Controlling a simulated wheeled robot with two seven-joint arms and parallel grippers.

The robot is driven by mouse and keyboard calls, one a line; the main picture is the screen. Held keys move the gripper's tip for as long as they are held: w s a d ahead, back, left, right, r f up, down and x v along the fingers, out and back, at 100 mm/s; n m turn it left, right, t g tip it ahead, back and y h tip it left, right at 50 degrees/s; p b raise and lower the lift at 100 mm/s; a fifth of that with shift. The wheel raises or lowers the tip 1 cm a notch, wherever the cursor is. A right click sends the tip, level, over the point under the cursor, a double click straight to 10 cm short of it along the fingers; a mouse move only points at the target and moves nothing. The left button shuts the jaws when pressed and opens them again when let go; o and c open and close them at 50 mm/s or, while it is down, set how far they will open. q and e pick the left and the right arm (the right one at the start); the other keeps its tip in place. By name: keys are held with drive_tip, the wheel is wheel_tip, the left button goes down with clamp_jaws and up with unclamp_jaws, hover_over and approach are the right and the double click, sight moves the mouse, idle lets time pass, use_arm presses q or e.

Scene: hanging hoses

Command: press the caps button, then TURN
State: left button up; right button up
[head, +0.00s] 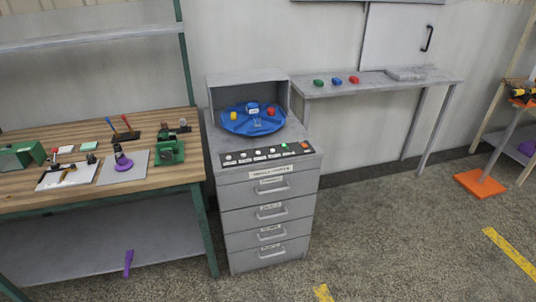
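A dark button panel (265,155) lies on the front top of a grey drawer cabinet (245,228). It carries a row of several pale buttons (258,152) with small labels under them, too small to read, so I cannot tell which is caps or TURN. A green one (284,146) and an orange-red one (304,145) are at the right end. Behind the panel a blue round turntable (240,125) sits under a grey hood, bearing a yellow, a blue and a red piece. Neither of my grippers is in view.
A wooden workbench (20,140) with tools and green devices stands left of the cabinet. A narrow grey shelf table (390,83) with green, blue and red pieces stands to the right.

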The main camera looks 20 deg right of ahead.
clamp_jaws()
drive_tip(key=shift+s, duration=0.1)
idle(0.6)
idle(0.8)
